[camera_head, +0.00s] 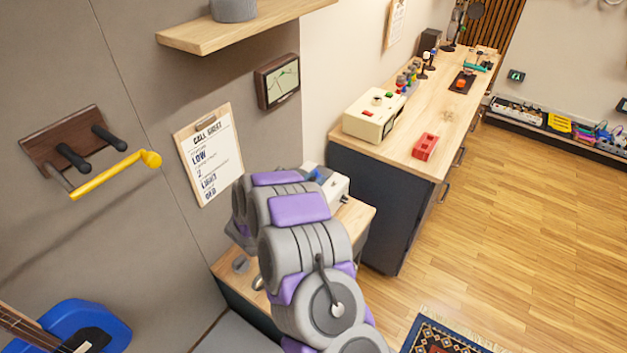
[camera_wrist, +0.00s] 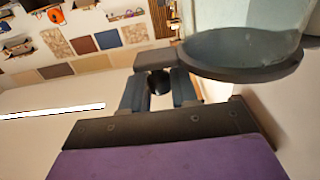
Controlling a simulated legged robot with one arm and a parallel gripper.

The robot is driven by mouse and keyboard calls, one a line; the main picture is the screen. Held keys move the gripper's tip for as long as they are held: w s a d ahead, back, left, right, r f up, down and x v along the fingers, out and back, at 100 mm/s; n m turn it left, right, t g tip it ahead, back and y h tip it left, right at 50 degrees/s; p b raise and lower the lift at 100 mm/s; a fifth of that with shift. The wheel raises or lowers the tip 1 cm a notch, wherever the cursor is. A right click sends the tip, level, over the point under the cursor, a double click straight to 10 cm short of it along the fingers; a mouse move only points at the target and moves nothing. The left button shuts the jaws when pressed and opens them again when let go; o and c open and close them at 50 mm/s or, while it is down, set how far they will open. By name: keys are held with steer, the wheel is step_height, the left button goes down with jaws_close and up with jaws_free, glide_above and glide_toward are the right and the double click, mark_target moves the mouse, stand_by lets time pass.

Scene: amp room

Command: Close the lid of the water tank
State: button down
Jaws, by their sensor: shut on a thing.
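In the wrist view, my gripper (camera_wrist: 158,90) has its two dark fingers around a small black knob-like piece, beneath a dark bar joined to a round dark rim. I take this round piece for the lid (camera_wrist: 270,68) of the water tank. A pale, translucent rounded body, likely the tank (camera_wrist: 260,15), shows against it at the top right. How far the lid stands open cannot be told. In the head view, my grey and purple arm hides my gripper and the tank. Part of a white appliance (camera_head: 338,186) with a blue bit shows behind the arm.
A small wooden-topped cabinet (camera_head: 357,216) stands under my arm, by the wall. A dark cabinet with a long wooden top (camera_head: 440,125) is to its right, bearing a cream box (camera_head: 374,114) and a red block (camera_head: 425,146). A blue guitar (camera_head: 85,325) is at lower left.

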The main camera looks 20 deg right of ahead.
steer(key=shift+w+r, duration=0.1)
steer(key=shift+r, duration=0.05)
steer(key=c, duration=1)
jaws_free()
steer(key=shift+a, duration=0.2)
steer(key=shift+a, duration=0.1)
steer(key=p+v, duration=0.1)
steer(key=v, duration=1.6)
steer(key=shift+a, duration=0.2)
steer(key=shift+f, duration=0.2)
